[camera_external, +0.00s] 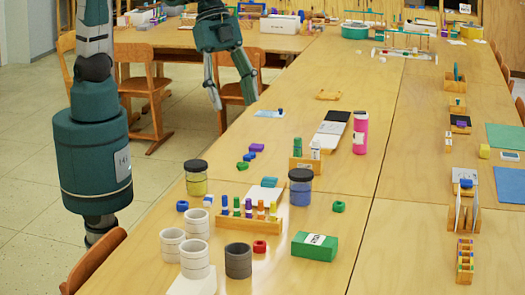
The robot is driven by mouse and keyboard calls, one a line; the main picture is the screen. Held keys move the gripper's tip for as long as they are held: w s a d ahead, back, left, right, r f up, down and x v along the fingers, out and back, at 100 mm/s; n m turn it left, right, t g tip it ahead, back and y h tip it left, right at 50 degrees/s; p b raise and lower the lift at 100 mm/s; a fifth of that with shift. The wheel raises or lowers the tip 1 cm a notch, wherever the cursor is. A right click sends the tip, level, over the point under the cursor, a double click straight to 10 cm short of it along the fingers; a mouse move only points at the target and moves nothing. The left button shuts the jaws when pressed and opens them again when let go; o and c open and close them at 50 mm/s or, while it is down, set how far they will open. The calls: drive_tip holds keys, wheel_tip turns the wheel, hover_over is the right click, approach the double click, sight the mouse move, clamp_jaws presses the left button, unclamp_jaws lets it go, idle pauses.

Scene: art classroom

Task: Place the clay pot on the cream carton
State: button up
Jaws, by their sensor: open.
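My gripper (233,101) hangs open and empty at the upper middle, fingers pointing down, over the left edge of the long table. A dark grey ribbed pot (238,261) stands upright at the near end of the table. Several white ribbed pots stand beside it, one of them at the front (195,259). I cannot tell for certain which is the clay pot. A pale flat piece (194,284), partly cut off at the bottom edge, lies by the white pots. No cream carton is clearly recognizable.
Near the pots are a green box (314,247), a wooden rack with coloured pegs (246,224), a yellow jar (196,180), a blue jar (300,188) and a red ring (260,247). A pink bottle (360,132) stands farther back. The table's right side has free room.

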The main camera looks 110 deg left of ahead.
drive_tip(key=s+a+r+n, duration=0.1)
drive_tip(key=s+a+r, duration=0.1)
drive_tip(key=a, duration=0.4)
drive_tip(key=s+a+r+n, duration=0.1)
drive_tip(key=s+a, duration=0.1)
drive_tip(key=a, duration=0.4)
drive_tip(key=s+a+f+n+t+y, duration=0.1)
drive_tip(key=s+a+n, duration=0.2)
drive_tip(key=s+a, duration=0.7)
drive_tip(key=s+a+f+n+t+y, duration=0.1)
drive_tip(key=s+a+n+t+y, duration=0.1)
drive_tip(key=s+a, duration=0.8)
drive_tip(key=a+n, duration=0.1)
drive_tip(key=a, duration=0.3)
drive_tip(key=shift+a+n, duration=0.3)
drive_tip(key=shift+a, duration=0.1)
